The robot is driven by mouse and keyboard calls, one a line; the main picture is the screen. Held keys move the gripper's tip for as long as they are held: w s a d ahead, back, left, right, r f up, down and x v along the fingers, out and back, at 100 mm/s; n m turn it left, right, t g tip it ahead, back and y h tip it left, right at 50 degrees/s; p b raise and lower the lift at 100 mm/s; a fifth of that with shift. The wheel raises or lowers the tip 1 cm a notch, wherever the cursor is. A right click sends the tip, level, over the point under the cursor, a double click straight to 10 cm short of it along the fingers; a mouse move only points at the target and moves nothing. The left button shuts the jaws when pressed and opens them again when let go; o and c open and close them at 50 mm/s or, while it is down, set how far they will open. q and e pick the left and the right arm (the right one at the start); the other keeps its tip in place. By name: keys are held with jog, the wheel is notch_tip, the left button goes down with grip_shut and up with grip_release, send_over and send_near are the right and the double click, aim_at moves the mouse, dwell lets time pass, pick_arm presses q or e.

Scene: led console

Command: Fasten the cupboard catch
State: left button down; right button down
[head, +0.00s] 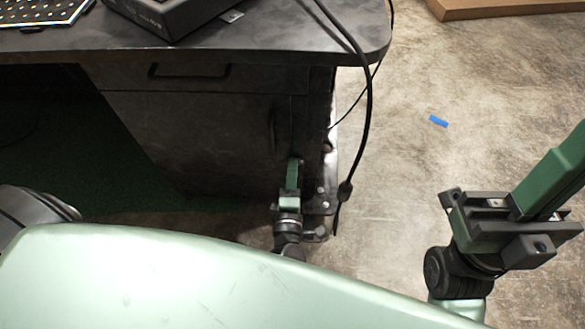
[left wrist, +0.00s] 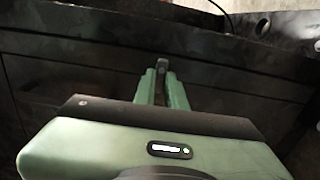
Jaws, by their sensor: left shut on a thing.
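The dark cupboard (head: 200,135) stands under the desk top, with a dark pull handle (head: 190,71) near its top. My left gripper (head: 295,165) is at the cupboard's right front edge, pointing away from me. In the left wrist view its two green fingers (left wrist: 162,74) are closed on a small dark grey piece, which looks like the catch (left wrist: 162,62), against the dark front. In the head view the gripped piece is mostly hidden by the fingers. My right gripper (head: 550,180) is at the right, away from the cupboard; its fingertips are cut off by the frame edge.
The desk top (head: 270,30) overhangs the cupboard and carries a black box (head: 165,10). A black cable (head: 368,100) hangs beside the cupboard's right side, near my left gripper.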

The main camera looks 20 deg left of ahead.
pick_arm(q)
jog(key=shift+f, duration=0.1)
jog(key=c, duration=1.5)
grip_release()
jog(key=shift+o, duration=0.2)
jog(key=p+v, duration=0.1)
jog(key=v, duration=0.7)
jog(key=shift+p, duration=0.3)
